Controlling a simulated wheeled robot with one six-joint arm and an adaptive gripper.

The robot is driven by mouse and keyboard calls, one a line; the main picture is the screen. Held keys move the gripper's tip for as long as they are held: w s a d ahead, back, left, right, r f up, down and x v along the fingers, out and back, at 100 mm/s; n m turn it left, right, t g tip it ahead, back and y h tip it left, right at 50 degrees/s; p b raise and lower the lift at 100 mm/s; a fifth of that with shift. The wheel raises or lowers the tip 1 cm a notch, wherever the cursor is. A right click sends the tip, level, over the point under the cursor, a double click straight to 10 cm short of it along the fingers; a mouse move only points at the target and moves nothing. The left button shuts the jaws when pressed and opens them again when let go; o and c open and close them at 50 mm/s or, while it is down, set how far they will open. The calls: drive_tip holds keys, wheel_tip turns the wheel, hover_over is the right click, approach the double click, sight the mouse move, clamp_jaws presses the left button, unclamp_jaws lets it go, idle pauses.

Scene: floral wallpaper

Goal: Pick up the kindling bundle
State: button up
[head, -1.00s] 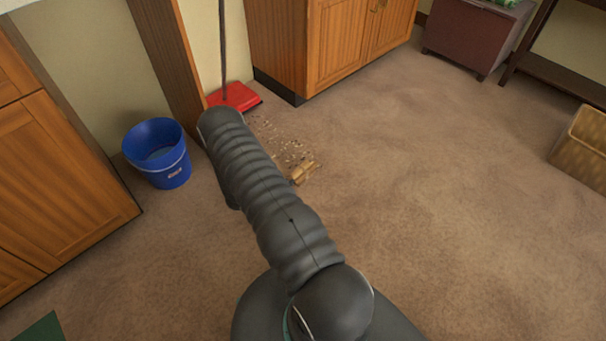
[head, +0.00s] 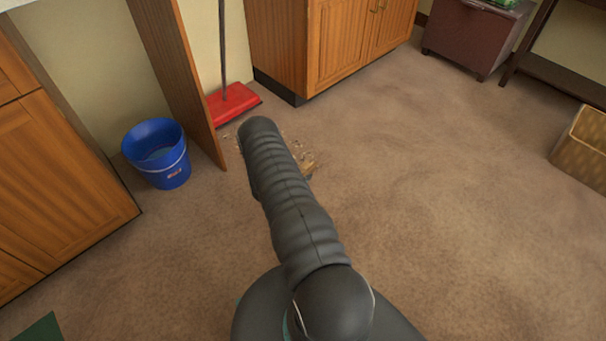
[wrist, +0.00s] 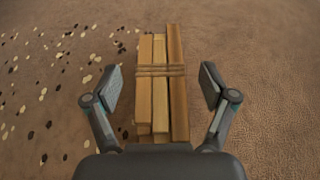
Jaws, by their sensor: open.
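The kindling bundle (wrist: 158,95) is several pale wooden sticks tied with twine, lying on the brown floor. In the wrist view it lies lengthwise between the two fingers of my gripper (wrist: 161,88). The gripper is open, with a gap between each finger and the bundle's sides.
Dark and pale chips (wrist: 50,85) are scattered on the floor left of the bundle. A wicker basket (head: 580,150) is at right. The floor between is clear.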

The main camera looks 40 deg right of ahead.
sight(306, 168)
drive_tip(key=shift+x, duration=1.3)
drive_tip(key=c, duration=1.4)
drive_tip(key=shift+o, duration=0.2)
drive_tip(key=shift+r, duration=0.1)
